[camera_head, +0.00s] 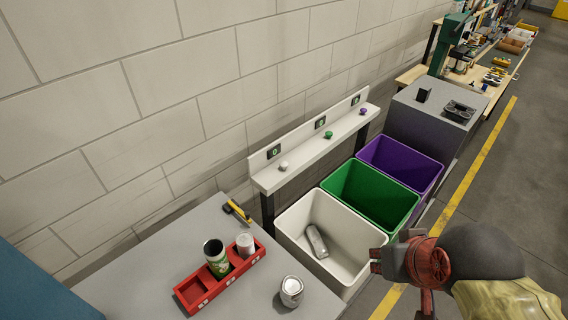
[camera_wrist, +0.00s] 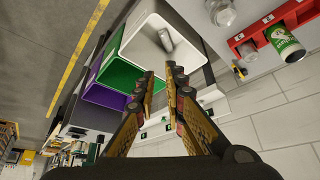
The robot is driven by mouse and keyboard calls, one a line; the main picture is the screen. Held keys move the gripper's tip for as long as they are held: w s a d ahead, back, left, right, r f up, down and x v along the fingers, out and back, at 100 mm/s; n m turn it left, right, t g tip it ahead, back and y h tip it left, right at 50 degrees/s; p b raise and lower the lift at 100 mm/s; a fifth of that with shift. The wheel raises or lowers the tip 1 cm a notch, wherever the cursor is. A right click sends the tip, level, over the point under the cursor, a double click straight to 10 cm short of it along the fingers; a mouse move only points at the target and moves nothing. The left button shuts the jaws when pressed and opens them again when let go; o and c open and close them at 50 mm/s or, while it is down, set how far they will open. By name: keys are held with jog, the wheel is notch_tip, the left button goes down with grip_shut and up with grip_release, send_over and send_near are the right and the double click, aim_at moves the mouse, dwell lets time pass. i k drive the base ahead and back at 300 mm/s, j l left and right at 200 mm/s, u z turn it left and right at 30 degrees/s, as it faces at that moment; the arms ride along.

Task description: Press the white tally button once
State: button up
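The white tally button (camera_head: 283,166) is a small white knob on a pale shelf (camera_head: 270,181) along the wall, above and behind the white bin (camera_head: 345,236). A small dark display (camera_head: 273,153) is on the panel behind it. My gripper (camera_head: 376,262) is at the right side of the white bin, well apart from the button and below right of it in the head view. In the wrist view my gripper (camera_wrist: 162,76) has its two fingers apart with nothing between them, so it is open and empty. I cannot make out the white button clearly in the wrist view.
A green button (camera_head: 328,134) and a purple button (camera_head: 363,111) are farther along the shelf. Green (camera_head: 370,193) and purple (camera_head: 402,164) bins adjoin the white bin, which holds a can (camera_head: 317,242). A grey table bears a red rack (camera_head: 190,293) with cans, a loose can (camera_head: 291,291) and a yellow-black tool (camera_head: 238,212).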

aim_at(283, 164)
jog(key=k, duration=0.45)
jog(key=k+u, duration=0.25)
jog(key=u, duration=1.75)
jog(key=l, duration=2.95)
